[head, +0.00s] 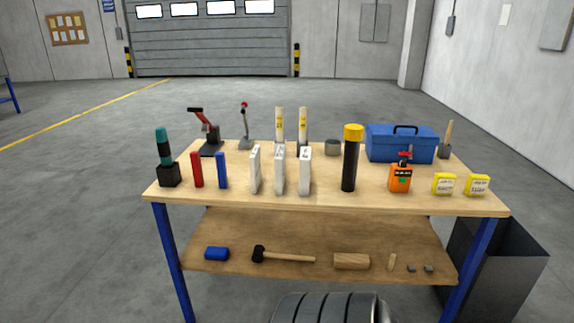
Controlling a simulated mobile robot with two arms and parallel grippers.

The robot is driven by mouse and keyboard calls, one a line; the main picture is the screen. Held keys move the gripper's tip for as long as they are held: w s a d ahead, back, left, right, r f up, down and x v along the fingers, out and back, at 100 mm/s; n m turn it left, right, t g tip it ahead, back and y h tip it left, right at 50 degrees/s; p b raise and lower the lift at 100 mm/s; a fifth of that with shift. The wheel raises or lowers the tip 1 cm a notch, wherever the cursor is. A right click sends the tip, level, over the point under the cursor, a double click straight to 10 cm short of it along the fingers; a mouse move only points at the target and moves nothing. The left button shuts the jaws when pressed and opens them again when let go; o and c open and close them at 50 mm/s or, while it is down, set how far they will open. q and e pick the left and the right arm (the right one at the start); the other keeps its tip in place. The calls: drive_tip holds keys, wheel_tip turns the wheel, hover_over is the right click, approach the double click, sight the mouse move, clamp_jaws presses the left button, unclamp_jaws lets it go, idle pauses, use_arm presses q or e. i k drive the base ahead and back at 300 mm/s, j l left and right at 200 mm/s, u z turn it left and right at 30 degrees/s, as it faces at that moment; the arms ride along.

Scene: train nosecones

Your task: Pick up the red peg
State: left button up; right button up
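A red peg (197,169) stands upright near the left end of the workbench top (330,198). A blue peg (222,170) of similar shape stands just to its right, with a small gap between them. A black block holding a black and teal item (165,160) stands just to its left. Nothing hides the front of the red peg. Neither of my grippers is in view.
Several white boxes (279,170) and a black cylinder with a yellow cap (350,160) stand farther right. A blue toolbox (401,145) is at the back right. A lower shelf (330,238) holds a mallet (285,256). A dark bin (500,262) is at right.

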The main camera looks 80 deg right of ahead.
sight(195, 155)
drive_tip(key=z, duration=2.3)
drive_tip(key=i+j+z, duration=0.15)
drive_tip(key=j+z, duration=0.15)
drive_tip(key=z, duration=0.2)
drive_tip(key=j+z, duration=0.35)
drive_tip(key=z, duration=0.15)
drive_tip(key=j+z, duration=0.35)
drive_tip(key=z, duration=0.15)
drive_tip(key=j+z, duration=0.45)
